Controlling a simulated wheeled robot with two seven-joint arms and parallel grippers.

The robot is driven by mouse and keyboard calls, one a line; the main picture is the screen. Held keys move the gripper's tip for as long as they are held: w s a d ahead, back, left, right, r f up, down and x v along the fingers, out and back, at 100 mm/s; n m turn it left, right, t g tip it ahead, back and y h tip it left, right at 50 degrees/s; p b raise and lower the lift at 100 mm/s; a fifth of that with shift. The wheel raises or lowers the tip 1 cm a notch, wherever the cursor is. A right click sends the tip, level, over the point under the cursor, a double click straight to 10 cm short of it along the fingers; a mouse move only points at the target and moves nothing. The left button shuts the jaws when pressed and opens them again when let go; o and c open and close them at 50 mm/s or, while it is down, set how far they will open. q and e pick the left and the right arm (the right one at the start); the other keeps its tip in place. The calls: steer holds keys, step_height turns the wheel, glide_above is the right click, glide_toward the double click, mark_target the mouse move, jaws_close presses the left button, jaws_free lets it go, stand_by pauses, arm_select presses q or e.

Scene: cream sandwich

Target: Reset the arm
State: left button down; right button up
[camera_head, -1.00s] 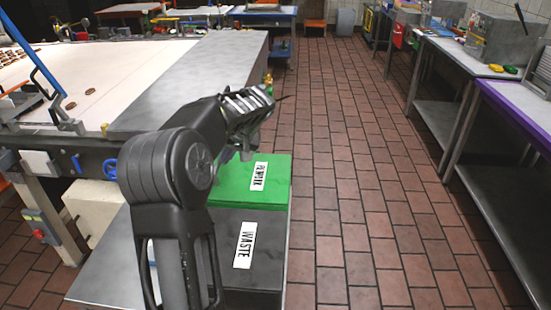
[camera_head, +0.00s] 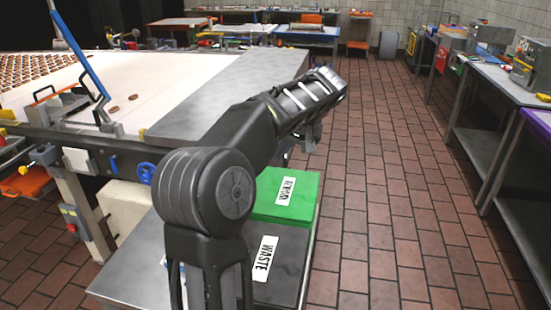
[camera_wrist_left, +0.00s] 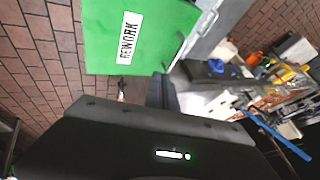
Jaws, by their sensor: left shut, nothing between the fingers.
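My left arm rises in front of the head camera, its forearm (camera_head: 305,98) pointing up and to the right, above and beyond the bins. My left gripper (camera_head: 311,136) hangs under the far end of the forearm, partly hidden by it. In the left wrist view the dark fingers (camera_wrist_left: 160,92) are together and hold nothing. The green REWORK bin (camera_head: 299,205) and the black WASTE bin (camera_head: 290,262) stand below the arm. The green bin also shows in the left wrist view (camera_wrist_left: 165,35), close to the gripper in the picture but apart from it. My right gripper is out of view.
A white conveyor (camera_head: 170,88) with several brown biscuits lies at left, beside a grey metal tabletop (camera_head: 225,90). A blue bar (camera_head: 80,50) stands up near it. Metal tables (camera_head: 495,85) line the right. The tiled aisle (camera_head: 390,190) between is clear.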

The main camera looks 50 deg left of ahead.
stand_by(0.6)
arm_select(q)
steer(key=w+d+f+m+t+h, duration=0.3)
steer(key=w+d+f+m+t, duration=0.2)
steer(key=w+d+f, duration=0.7)
steer(key=w+d+f+m+t+h, duration=0.15)
steer(key=d+f+h, duration=0.25)
steer(key=d+f, duration=0.9)
steer(key=s+d+f+h, duration=0.2)
steer(key=s+d+f, duration=0.2)
steer(key=d+f, duration=0.55)
steer(key=s+d+f+g, duration=0.2)
steer(key=s+d+f, duration=0.3)
steer(key=s, duration=0.4)
steer(key=s+d+f+g+h, duration=0.1)
steer(key=s+d+f, duration=0.3)
steer(key=s, duration=0.5)
steer(key=s+d+f+g+h, duration=0.1)
steer(key=s+d+f+g, duration=0.2)
steer(key=s, duration=0.6)
step_height(320, 180, down, 3)
steer(key=d, duration=0.2)
steer(key=shift+s+d+r, duration=0.2)
steer(key=shift+s+d, duration=0.1)
steer(key=shift+d, duration=0.1)
